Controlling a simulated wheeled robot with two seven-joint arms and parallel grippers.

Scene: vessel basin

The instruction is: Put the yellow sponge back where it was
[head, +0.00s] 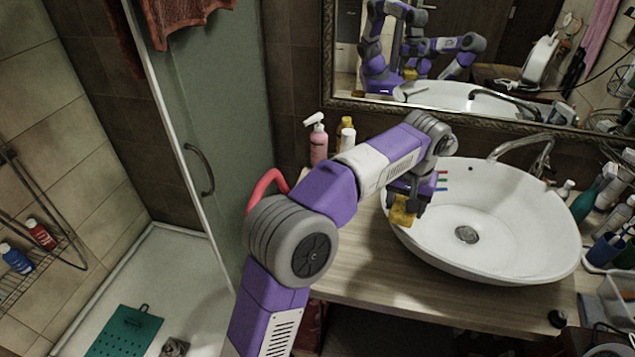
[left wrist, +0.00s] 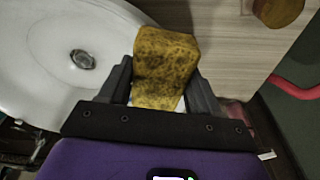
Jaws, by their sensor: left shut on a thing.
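The yellow sponge (head: 402,211) is in my left gripper (head: 408,203), held at the left rim of the white basin (head: 520,225) in the head view. In the left wrist view the sponge (left wrist: 163,62), yellow with dark stains, sits between the two dark fingers of the left gripper (left wrist: 160,88), which are shut on it. In that view the basin (left wrist: 40,45) lies to the left and the wooden counter (left wrist: 225,60) to the right. Whether the sponge touches the rim or counter is hard to tell. My right gripper is not directly in view.
A pink pump bottle (head: 319,145) and other bottles stand at the counter's back left. A faucet (head: 530,150) rises behind the basin. Bottles and a blue cup (head: 604,250) crowd the right side. The counter's front left (head: 365,275) is bare. A mirror hangs behind.

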